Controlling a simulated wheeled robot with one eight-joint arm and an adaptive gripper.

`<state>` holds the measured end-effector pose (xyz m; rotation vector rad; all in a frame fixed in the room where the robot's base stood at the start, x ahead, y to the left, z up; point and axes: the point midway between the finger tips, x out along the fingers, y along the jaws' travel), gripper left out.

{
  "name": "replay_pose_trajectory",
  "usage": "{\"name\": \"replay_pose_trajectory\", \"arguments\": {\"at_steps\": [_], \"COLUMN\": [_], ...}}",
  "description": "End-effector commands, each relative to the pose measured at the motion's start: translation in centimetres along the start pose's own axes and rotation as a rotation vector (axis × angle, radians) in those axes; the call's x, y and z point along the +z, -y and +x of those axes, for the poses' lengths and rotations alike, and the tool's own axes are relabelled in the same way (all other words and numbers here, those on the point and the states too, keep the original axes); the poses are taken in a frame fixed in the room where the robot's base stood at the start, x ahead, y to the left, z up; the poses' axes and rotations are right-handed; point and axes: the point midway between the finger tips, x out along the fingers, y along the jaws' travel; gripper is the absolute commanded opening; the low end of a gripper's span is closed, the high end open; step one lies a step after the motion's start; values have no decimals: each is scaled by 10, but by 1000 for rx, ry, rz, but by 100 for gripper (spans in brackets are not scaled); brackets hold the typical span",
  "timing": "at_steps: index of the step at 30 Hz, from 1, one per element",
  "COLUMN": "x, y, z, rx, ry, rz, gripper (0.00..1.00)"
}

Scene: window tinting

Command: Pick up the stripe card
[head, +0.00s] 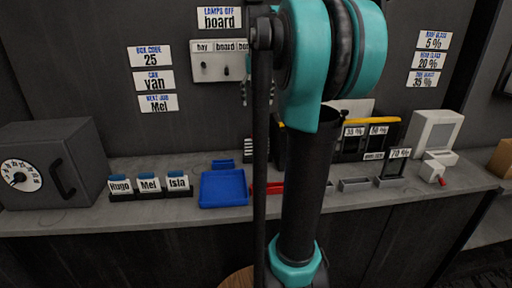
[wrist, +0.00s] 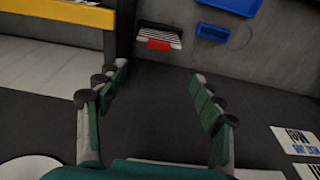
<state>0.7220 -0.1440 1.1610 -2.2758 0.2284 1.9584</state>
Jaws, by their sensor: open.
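A black-and-white striped piece that looks like the stripe card (wrist: 158,36) stands in or by a small holder with a red part (wrist: 159,45), near the top middle of the wrist view. In the head view a narrow strip of the striped piece (head: 249,150) shows at the back of the counter, just left of my arm, which hides the rest. My gripper (wrist: 160,74) is open and empty. Its two green-padded fingers are spread wide, with the card beyond them and clear of both.
A blue tray (head: 224,189) lies on the counter (head: 100,219) beside the card spot. Name holders (head: 150,184) and a dark safe (head: 50,165) stand at left. A yellow-topped rack (head: 384,121) and a white device (head: 433,132) stand at right. A dark wall with signs rises behind.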

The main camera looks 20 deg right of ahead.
Motion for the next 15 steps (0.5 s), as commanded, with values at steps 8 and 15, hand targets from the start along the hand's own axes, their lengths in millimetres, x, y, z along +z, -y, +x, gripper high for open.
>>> {"name": "replay_pose_trajectory", "arguments": {"at_steps": [8,15], "x": [-1,0], "y": [0,0], "z": [57,89], "rx": [0,0], "ry": [0,0], "rz": [0,0], "gripper": [67,67]}}
